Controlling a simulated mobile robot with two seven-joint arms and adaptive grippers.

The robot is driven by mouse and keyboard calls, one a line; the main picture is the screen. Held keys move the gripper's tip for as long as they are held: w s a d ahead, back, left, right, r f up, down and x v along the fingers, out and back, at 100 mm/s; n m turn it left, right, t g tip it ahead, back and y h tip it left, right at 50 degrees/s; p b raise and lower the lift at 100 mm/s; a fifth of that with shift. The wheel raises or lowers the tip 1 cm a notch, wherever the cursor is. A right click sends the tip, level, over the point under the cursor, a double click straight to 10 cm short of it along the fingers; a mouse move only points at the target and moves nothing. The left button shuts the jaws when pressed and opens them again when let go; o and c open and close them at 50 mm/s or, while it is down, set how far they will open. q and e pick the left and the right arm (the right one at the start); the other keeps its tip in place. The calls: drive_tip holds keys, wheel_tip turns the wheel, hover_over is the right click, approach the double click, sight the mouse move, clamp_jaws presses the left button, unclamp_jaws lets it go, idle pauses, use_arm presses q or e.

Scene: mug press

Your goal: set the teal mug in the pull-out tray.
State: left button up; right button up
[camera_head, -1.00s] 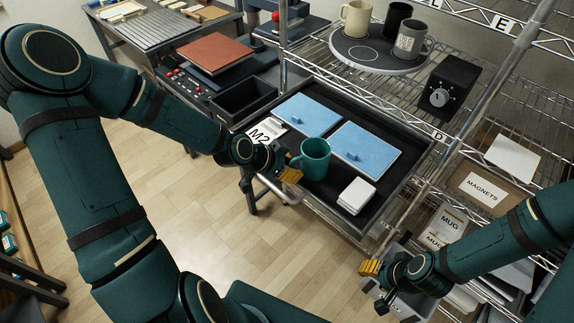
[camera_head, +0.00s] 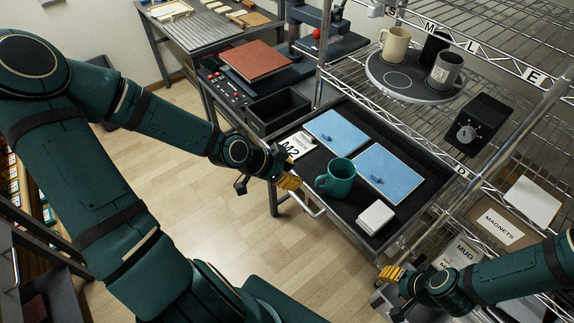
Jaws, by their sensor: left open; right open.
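The teal mug (camera_head: 340,174) stands upright in the black pull-out tray (camera_head: 309,181), near its front left part, with its handle toward the left. My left gripper (camera_head: 289,182) is open and empty just left of the mug, apart from it at the tray's front edge. My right gripper (camera_head: 391,273) is open and empty, low in front of the shelf at the lower right.
The tray also holds two blue panels (camera_head: 338,132), a white stack (camera_head: 375,218) and a card marked M2 (camera_head: 297,145). A round turntable (camera_head: 387,76) with several mugs stands on the wire shelf behind, beside a black dial box (camera_head: 477,124).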

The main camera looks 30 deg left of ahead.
use_arm(q)
drive_tip(key=s+d+f+n+g+y, duration=0.1)
drive_tip(key=s+d+f+n+g, duration=0.1)
drive_tip(key=d+f+n, duration=0.3)
drive_tip(key=s+d+f+n+g, duration=0.2)
drive_tip(key=s+d+f+n, duration=0.2)
drive_tip(key=d+f, duration=0.5)
drive_tip(key=shift+n+g+y, duration=0.3)
drive_tip(key=shift+n+y, duration=0.1)
drive_tip(key=shift+d, duration=0.15)
